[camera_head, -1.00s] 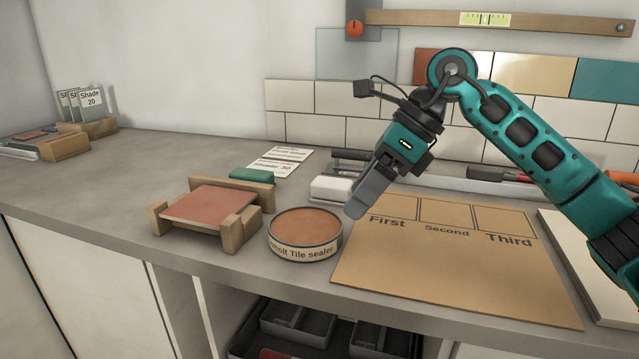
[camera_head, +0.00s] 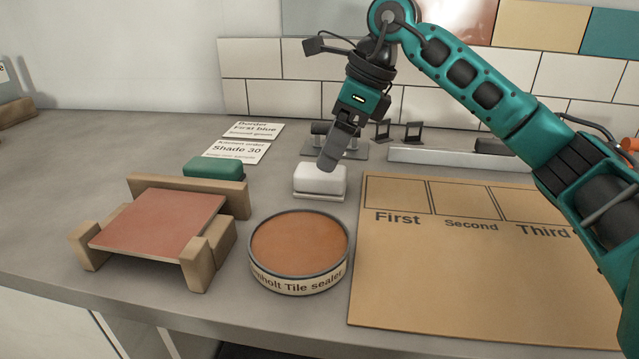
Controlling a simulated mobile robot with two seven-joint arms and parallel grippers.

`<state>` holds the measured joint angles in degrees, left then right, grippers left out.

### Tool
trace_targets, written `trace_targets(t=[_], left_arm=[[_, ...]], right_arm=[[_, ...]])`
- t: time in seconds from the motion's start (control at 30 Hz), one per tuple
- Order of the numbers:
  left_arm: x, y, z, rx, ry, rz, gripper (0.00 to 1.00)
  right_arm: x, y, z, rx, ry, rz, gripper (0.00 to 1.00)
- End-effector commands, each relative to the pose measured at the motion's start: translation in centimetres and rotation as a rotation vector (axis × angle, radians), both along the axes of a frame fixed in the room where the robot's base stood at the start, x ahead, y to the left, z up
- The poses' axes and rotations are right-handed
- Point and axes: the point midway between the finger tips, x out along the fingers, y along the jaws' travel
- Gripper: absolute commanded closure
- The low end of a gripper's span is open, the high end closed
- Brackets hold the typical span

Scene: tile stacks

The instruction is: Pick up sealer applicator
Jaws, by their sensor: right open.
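A white block with rounded edges (camera_head: 318,182), which looks like the sealer applicator, lies on the counter behind the round tin of tile sealer (camera_head: 300,247). My right gripper (camera_head: 329,163) points down at the block from above, and its fingertips overlap the block's back right part in the picture. The jaws are open, seen nearly edge-on, with nothing seen between them. Whether the fingers touch the block cannot be told. A green block (camera_head: 214,168) lies further left, behind the wooden stand. My left gripper is not in view.
A wooden stand (camera_head: 212,250) holds a reddish tile (camera_head: 160,221) at left. A tan board marked First, Second, Third (camera_head: 470,285) covers the right front. Paper cards (camera_head: 238,150) and a grey rack (camera_head: 352,150) lie behind.

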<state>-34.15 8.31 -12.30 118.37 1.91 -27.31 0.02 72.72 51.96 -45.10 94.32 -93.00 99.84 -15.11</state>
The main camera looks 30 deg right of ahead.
Motion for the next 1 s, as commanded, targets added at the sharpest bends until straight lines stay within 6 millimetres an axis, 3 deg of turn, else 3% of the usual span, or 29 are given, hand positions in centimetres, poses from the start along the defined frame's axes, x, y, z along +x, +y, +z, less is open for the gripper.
trace_targets(t=[0.27,0.53,0.8,1.0], left_arm=[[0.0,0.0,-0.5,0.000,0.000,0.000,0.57],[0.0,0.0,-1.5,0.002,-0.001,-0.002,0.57],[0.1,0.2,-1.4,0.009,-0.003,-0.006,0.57],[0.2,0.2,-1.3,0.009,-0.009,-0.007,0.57]], right_arm=[[0.5,0.5,-1.9,0.000,0.000,0.001,0.16],[1.6,1.4,-5.5,0.001,0.001,0.002,0.16],[1.8,1.6,-6.0,0.000,-0.002,0.001,0.16],[1.8,1.6,-6.0,0.000,-0.002,0.001,0.34]])
